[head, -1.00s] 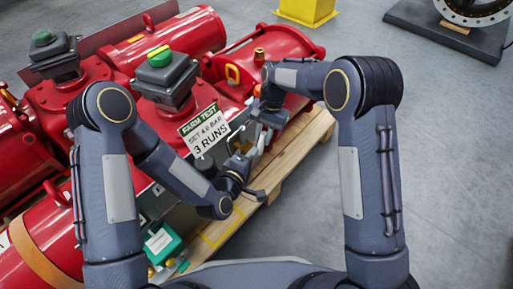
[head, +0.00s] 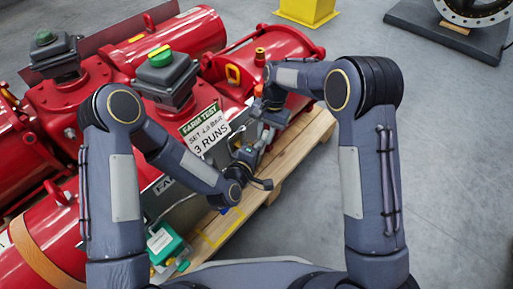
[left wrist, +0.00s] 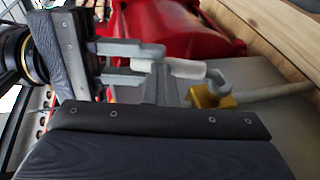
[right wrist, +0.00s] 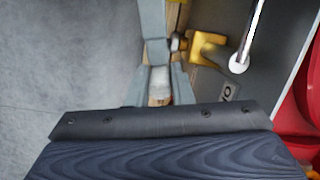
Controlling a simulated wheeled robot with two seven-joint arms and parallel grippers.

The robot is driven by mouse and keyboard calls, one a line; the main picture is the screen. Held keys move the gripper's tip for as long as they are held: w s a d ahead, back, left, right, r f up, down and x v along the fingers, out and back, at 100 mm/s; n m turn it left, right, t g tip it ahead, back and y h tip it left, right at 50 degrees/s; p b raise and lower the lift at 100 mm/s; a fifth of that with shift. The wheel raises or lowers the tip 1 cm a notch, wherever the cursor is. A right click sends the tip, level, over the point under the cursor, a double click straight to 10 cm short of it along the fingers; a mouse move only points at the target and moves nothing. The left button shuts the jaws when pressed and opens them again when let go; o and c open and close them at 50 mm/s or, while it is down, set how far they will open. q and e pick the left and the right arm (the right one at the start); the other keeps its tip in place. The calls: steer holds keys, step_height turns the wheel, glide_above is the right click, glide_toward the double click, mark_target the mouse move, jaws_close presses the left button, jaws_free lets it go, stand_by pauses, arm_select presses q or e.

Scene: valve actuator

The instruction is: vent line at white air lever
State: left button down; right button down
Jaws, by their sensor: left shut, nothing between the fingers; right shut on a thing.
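My right gripper (head: 267,124) reaches down at the pallet-side end of the red actuator (head: 290,108). In the left wrist view its fingers (left wrist: 130,64) are shut on the white air lever (left wrist: 187,68), which leads to a brass valve (left wrist: 208,95). The lever also shows pale between the fingers in the right wrist view (right wrist: 158,86), with the brass valve (right wrist: 206,48) beside it. My left gripper (head: 252,150) is shut and empty, just below and left of the right one and close to it. The lever is hidden by the grippers in the head view.
A sign reading "3 RUNS" (head: 203,129) stands left of the grippers. The wooden pallet (head: 290,152) edges the actuators, with open grey floor (head: 450,180) to the right. A thin pale rod (right wrist: 252,30) runs by the valve.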

steer(key=c, duration=1.6)
jaws_free()
steer(key=shift+s+a+r, duration=0.1)
steer(key=shift+s+a, duration=0.25)
steer(key=shift+a, duration=0.1)
steer(key=o, duration=0.3)
steer(key=shift+w+d, duration=0.2)
